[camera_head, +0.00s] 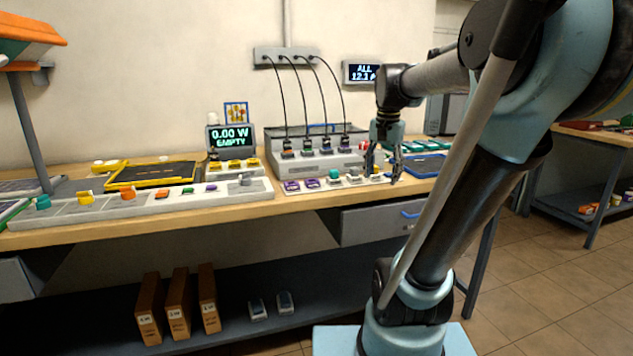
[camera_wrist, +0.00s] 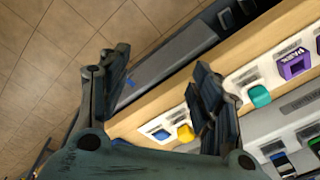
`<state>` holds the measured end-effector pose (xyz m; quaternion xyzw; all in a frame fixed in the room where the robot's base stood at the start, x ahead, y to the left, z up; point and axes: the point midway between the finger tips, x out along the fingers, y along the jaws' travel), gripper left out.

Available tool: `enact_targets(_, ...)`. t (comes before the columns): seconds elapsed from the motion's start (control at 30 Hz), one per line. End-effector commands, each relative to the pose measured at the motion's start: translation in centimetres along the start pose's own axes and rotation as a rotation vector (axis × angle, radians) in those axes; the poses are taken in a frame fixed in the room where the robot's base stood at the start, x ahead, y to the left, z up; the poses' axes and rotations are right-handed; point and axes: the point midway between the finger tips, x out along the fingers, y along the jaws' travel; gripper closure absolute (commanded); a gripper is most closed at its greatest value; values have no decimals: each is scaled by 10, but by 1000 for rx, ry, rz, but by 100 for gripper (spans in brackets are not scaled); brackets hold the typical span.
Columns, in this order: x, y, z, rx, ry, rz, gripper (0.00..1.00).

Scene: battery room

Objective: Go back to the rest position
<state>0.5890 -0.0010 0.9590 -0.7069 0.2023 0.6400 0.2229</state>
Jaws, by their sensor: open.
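My gripper (camera_head: 383,178) is at the front edge of the wooden workbench (camera_head: 100,230), pointing down, its fingers apart with nothing between them. In the wrist view, my gripper (camera_wrist: 155,100) is open, with one finger over the floor side and the other over the bench edge. Beside it is a light strip (camera_head: 335,184) with purple, teal and other coloured pieces. In the wrist view a yellow piece (camera_wrist: 185,132) and a teal piece (camera_wrist: 260,96) lie close to the right finger. My arm reaches in from the right of the head view.
A grey charger unit (camera_head: 325,163) with several cables stands behind the strip. A long tray (camera_head: 140,206) with coloured pieces and a display reading 0.00 W EMPTY (camera_head: 231,137) are to the left. A blue-handled drawer (camera_head: 375,222) lies below. The floor (camera_head: 560,290) at right is clear.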

Motion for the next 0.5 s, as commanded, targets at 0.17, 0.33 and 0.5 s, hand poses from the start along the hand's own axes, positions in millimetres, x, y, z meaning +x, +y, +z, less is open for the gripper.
enact_targets(0.17, 43, 30, 44, -168, 23, -13, 41)
enact_targets(0.33, 88, 57, 82, -330, 47, -22, 41)
enact_targets(0.5, 133, 80, 115, -483, 70, -26, 41)
